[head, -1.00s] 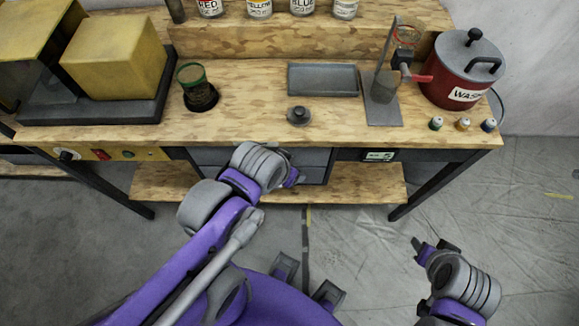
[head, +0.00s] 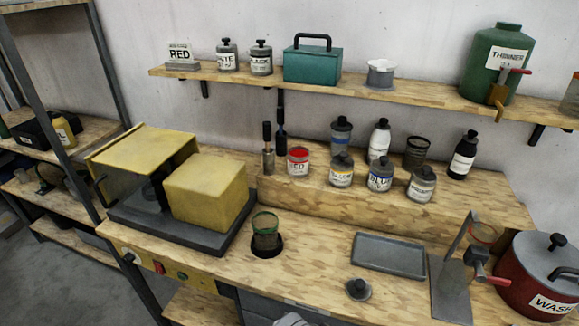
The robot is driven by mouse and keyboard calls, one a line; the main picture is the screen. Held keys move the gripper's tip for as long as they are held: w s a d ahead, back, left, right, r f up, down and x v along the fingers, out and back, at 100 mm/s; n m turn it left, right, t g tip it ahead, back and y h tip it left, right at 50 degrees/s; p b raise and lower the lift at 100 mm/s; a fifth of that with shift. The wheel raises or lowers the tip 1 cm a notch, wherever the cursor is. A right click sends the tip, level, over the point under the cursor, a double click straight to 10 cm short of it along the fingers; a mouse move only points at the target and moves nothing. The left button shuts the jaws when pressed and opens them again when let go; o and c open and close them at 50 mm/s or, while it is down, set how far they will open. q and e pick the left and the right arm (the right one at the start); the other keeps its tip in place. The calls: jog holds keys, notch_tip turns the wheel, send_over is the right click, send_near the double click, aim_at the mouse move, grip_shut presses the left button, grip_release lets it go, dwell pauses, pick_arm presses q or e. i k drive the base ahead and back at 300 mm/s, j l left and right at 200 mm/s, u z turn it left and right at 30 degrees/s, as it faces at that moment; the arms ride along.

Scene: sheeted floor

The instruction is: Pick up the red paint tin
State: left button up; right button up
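The red paint tin (head: 298,162) is a small grey tin with a red top and a white label reading RED. It stands upright on the raised wooden step (head: 330,207) at the back of the bench, at the left end of the row of tins. Nothing covers its front. Neither of my grippers shows in the head view now. Only a small grey part of my arm shows at the bottom edge.
Dark upright tools (head: 267,150) stand just left of the tin. The yellow tin (head: 341,171) and blue tin (head: 379,174) stand right of it. A yellow block (head: 206,190), green-rimmed cup (head: 265,233) and grey tray (head: 388,254) are in front. A shelf (head: 430,92) runs above.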

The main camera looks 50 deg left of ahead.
aim_at(299, 162)
jog(key=u, duration=1.55)
